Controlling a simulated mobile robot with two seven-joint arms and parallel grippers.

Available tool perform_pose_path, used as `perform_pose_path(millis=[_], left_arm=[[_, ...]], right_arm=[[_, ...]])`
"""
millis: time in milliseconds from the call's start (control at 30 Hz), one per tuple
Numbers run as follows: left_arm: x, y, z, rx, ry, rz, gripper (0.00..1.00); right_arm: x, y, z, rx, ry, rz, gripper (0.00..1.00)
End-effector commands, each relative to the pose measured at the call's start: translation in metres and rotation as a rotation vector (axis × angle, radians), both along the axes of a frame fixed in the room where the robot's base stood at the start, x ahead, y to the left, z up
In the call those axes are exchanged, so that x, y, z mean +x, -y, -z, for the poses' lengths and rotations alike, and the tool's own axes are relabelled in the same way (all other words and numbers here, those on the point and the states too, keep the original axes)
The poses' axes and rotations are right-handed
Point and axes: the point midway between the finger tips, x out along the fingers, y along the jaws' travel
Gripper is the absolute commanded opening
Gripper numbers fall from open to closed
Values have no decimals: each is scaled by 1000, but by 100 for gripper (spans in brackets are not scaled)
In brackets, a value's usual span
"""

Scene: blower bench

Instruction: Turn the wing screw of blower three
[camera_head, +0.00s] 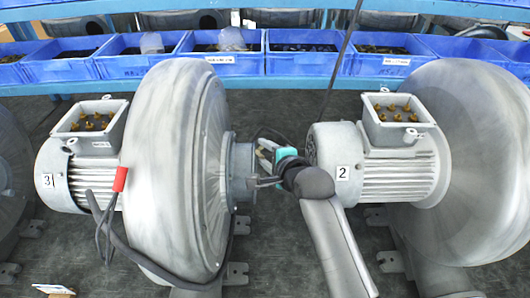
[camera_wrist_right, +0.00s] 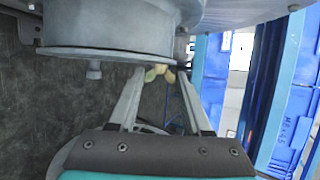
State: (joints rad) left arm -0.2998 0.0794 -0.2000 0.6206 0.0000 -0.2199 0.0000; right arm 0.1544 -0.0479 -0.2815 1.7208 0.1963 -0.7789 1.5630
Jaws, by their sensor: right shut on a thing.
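Blower three (camera_head: 180,165) is the big grey blower on the left, with a label "3" on its motor. Its round inlet collar (camera_head: 240,170) faces right. My right gripper (camera_head: 264,152) is beside this collar, with its arm coming up from below. In the right wrist view, the collar (camera_wrist_right: 105,38) fills the top. The two fingers of my right gripper (camera_wrist_right: 160,75) close at its rim on the small brass-coloured wing screw (camera_wrist_right: 154,73). The fingertips partly hide the screw.
Blower two (camera_head: 375,165) stands close to the right of my right gripper, so the gap is narrow. A black cable (camera_head: 340,60) hangs down behind the gripper. Blue bins (camera_head: 230,66) line a shelf at the back.

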Motion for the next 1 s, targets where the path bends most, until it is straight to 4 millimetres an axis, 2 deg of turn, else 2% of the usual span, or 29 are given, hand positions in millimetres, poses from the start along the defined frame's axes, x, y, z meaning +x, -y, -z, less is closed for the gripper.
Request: perform_pose_path(millis=[33,233,467,667,1000], left_arm=[[0,0,0,0,0,0,36],[0,0,0,0,0,0,36],[0,0,2,0,-1,0,36],[-1,0,11,0,-1,0,36],[-1,0,50,0,-1,0,36]], right_arm=[[0,0,0,0,-1,0,21],[0,0,1,0,-1,0,0],[-1,0,2,0,7,0,0],[-1,0,5,1,65,0,0],[-2,0,11,-1,314,2,0]])
